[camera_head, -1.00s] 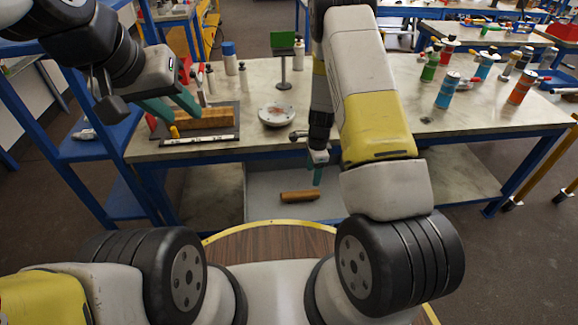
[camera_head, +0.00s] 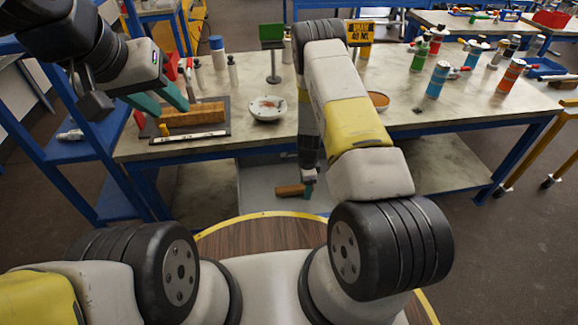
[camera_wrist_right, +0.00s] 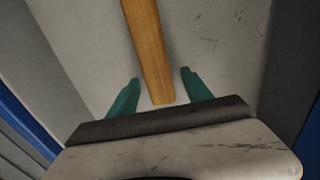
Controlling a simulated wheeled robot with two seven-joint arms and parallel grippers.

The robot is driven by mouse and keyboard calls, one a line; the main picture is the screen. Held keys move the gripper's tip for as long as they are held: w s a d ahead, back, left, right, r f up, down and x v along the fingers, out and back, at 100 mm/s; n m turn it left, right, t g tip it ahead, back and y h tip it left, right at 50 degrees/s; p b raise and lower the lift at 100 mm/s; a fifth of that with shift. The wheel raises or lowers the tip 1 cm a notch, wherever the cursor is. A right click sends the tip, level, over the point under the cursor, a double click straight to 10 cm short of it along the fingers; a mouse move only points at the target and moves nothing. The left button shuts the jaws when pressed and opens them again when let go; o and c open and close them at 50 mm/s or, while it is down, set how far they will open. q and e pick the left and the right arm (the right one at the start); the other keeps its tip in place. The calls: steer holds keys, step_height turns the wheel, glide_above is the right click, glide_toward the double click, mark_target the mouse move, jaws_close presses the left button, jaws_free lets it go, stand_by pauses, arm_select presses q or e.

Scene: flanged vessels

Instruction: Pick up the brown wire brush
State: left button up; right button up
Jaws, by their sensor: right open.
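A brown wooden piece (camera_head: 290,190), which looks like the brush or its handle, lies on the low grey shelf under the workbench. In the right wrist view it is a long wooden bar (camera_wrist_right: 148,45); its near end lies between my fingers, and no bristles show. My right gripper (camera_head: 308,186) is down at its right end. In the wrist view the right gripper (camera_wrist_right: 160,78) is open, with a gap on both sides of the wood. My left gripper (camera_head: 160,101) is open and empty above the left part of the bench.
The workbench (camera_head: 240,139) overhangs the shelf. On it are a dark tray (camera_head: 228,113) with a wooden block (camera_head: 195,114), a white bowl (camera_head: 268,108), a green sign stand (camera_head: 272,50), bottles and several spray cans. A blue shelf rack (camera_head: 85,150) stands left.

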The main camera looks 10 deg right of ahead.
jaws_close()
steer(key=shift+r, duration=0.1)
